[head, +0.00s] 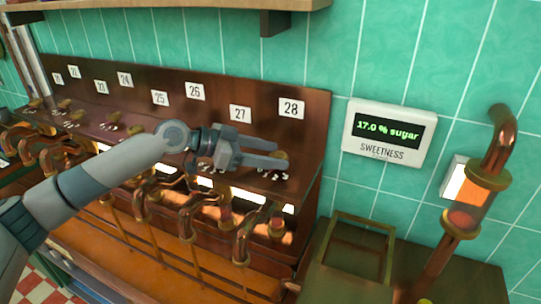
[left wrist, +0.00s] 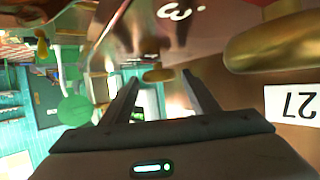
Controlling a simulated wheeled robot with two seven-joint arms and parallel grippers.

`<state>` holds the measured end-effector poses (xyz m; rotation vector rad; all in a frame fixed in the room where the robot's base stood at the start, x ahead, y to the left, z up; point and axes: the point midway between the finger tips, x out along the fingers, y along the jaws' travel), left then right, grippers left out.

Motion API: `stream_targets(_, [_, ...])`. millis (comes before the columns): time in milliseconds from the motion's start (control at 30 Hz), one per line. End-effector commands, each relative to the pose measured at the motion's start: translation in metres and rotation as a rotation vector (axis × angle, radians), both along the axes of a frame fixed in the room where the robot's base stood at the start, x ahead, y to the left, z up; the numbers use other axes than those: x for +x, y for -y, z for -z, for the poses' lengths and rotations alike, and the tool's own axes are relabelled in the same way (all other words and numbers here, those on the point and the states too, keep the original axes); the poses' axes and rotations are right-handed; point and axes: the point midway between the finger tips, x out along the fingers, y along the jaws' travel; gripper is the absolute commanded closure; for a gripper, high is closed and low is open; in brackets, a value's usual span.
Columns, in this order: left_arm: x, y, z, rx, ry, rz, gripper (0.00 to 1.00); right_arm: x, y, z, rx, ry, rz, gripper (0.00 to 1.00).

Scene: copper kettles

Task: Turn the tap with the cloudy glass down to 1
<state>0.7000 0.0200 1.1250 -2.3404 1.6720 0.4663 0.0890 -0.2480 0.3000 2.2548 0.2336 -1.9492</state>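My left gripper (head: 284,156) is open in front of the copper panel, below the labels 27 (head: 240,113) and 28 (head: 291,107). Its fingers point right, with their tips around or beside the brass tap knob (head: 281,155) under 28; I cannot tell if they touch it. In the left wrist view, a brass knob (left wrist: 158,75) shows beyond the gap between the fingers, and a bigger knob (left wrist: 275,45) is close by the label 27. Short glass sections sit in the pipes below, one under 28 (head: 277,224). I cannot tell which glass is cloudy. My right gripper is out of view.
A white sweetness display (head: 388,133) reads 17.0 % sugar on the tiled wall. A copper pipe with an amber glass (head: 463,220) stands at the right. More numbered taps line the panel at the left, with curved copper spouts (head: 187,220) below.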

Motion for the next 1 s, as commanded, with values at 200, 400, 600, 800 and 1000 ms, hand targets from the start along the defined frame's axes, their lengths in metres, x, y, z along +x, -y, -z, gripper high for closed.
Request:
stream_targets(200, [0.0, 0.0, 0.0, 0.0, 0.0, 0.0, 0.4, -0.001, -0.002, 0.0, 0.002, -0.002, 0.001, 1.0])
stream_targets(400, [-0.001, -0.002, -0.001, 0.0, 0.0, 0.001, 0.4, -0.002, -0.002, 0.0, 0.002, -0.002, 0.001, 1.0])
stream_targets(600, [-0.005, -0.015, -0.006, -0.001, -0.001, -0.002, 0.4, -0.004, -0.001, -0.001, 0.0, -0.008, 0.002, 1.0])
stream_targets(800, [-0.014, -0.042, -0.018, -0.001, 0.0, -0.002, 0.4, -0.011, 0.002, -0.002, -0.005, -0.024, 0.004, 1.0])
stream_targets(1000, [-0.026, -0.078, -0.033, 0.0, 0.0, -0.003, 0.4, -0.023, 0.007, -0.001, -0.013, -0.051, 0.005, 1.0])
